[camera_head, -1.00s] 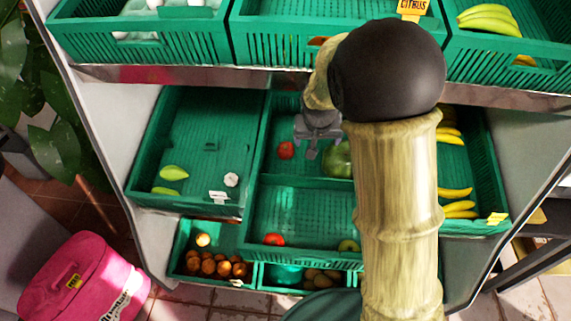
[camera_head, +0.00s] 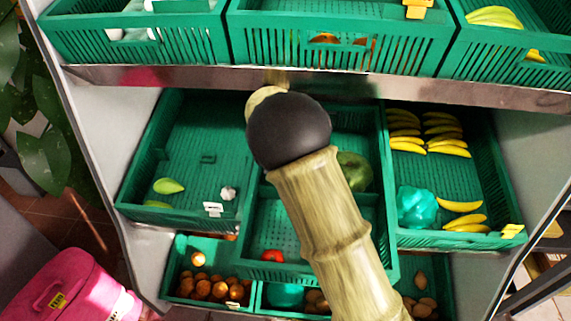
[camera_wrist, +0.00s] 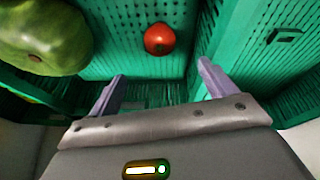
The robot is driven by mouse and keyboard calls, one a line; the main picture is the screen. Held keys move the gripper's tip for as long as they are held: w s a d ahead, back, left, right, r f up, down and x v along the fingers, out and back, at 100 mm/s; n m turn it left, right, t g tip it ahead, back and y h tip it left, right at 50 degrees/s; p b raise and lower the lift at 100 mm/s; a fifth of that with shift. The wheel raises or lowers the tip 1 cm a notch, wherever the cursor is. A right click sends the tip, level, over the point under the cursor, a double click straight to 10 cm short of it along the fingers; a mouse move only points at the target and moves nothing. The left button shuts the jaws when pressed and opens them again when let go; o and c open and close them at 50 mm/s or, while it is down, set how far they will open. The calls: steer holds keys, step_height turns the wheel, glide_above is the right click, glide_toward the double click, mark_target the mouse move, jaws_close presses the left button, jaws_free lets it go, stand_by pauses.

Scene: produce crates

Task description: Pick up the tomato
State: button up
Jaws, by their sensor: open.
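In the wrist view a red tomato (camera_wrist: 159,39) lies in a green crate (camera_wrist: 125,62), ahead of my gripper (camera_wrist: 158,88). The gripper's two grey fingers are spread apart with nothing between them, and the tomato is beyond the fingertips, not touched. A large green fruit (camera_wrist: 42,35) lies left of the tomato. In the head view my arm's black joint hides the gripper and part of the middle crate. The large green fruit shows there (camera_head: 353,171) just right of the arm. Another red tomato (camera_head: 272,256) sits in the front middle compartment.
The upper shelf edge (camera_head: 200,76) crosses close behind my arm. Bananas (camera_head: 447,140) and a turquoise bag (camera_head: 416,206) lie in the right crate (camera_head: 383,180). The left crate (camera_head: 190,130) is mostly bare, with a pale green fruit (camera_head: 168,186). Crate walls surround the tomato.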

steer(key=x, duration=0.9)
steer(key=shift+f, duration=0.1)
steer(key=shift+p+x, duration=0.4)
steer(key=shift+x, duration=2.35)
steer(key=shift+d, duration=0.1)
steer(key=shift+d+f, duration=0.15)
steer(key=c, duration=1.1)
